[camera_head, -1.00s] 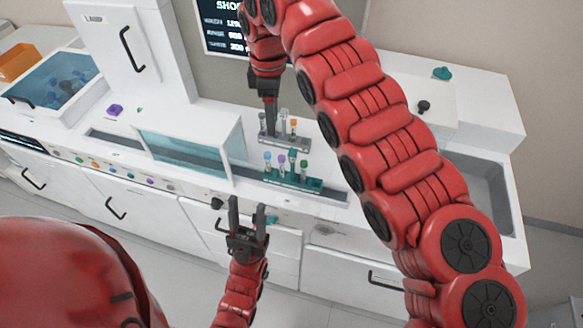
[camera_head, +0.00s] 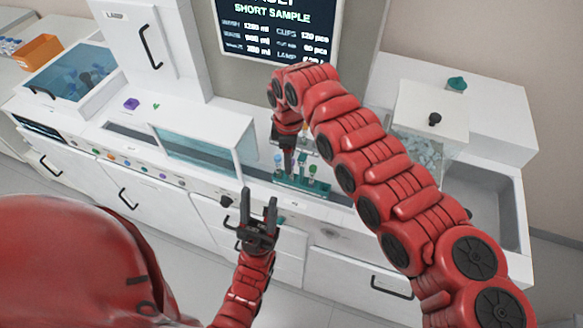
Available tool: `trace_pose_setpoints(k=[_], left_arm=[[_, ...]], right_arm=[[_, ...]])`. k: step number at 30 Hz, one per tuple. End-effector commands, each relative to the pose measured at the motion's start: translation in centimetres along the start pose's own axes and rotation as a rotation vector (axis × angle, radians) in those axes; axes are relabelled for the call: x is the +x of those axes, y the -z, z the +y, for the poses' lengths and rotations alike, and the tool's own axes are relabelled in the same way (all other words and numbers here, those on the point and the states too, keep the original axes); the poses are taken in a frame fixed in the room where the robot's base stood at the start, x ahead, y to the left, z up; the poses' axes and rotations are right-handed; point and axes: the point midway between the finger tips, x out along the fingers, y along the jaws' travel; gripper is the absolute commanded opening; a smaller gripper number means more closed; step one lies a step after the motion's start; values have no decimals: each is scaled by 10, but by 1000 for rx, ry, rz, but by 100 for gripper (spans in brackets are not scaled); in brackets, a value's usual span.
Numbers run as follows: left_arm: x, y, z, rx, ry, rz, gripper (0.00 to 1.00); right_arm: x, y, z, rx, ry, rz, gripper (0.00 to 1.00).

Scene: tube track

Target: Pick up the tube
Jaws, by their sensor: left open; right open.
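A teal rack (camera_head: 318,190) on the counter holds several capped tubes. A tube with a blue cap (camera_head: 277,163) stands at its left, and a tube with a green cap (camera_head: 312,172) stands toward its right. My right gripper (camera_head: 288,173) points down at the teal rack, among the tubes; its jaws are small and I cannot see whether they touch a tube. A second rack behind is mostly hidden by my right arm. My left gripper (camera_head: 259,212) is open and empty, pointing up in front of the counter.
A clear-fronted box (camera_head: 195,145) stands left of the rack. A blue-tinted bin (camera_head: 75,80) and an orange box (camera_head: 38,50) are farther left. A sink (camera_head: 490,205) and a clear container (camera_head: 425,140) are at the right. A screen (camera_head: 262,30) is behind.

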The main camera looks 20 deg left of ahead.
Motion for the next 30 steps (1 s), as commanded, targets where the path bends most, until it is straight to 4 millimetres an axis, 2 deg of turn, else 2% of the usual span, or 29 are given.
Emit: trace_pose_setpoints(k=[4, 8, 12, 19, 28, 29, 30], left_arm=[[14, 2, -1, 0, 0, 0, 50], [33, 6, -2, 0, 0, 0, 50], [36, 6, -2, 0, 0, 0, 50], [34, 6, -2, 0, 0, 0, 50], [34, 6, -2, 0, 0, 0, 50], [34, 6, -2, 0, 0, 0, 50], [34, 6, -2, 0, 0, 0, 50]], right_arm=[[7, -2, -1, 1, 1, 2, 60], [24, -6, -3, 1, 4, -1, 60], [48, -5, -3, 0, 2, 1, 60], [52, -5, -1, 0, -2, 2, 58], [51, -5, -2, 0, -2, 2, 4], [51, -5, -2, 0, -2, 2, 0], [51, -5, -2, 0, -2, 2, 0]])
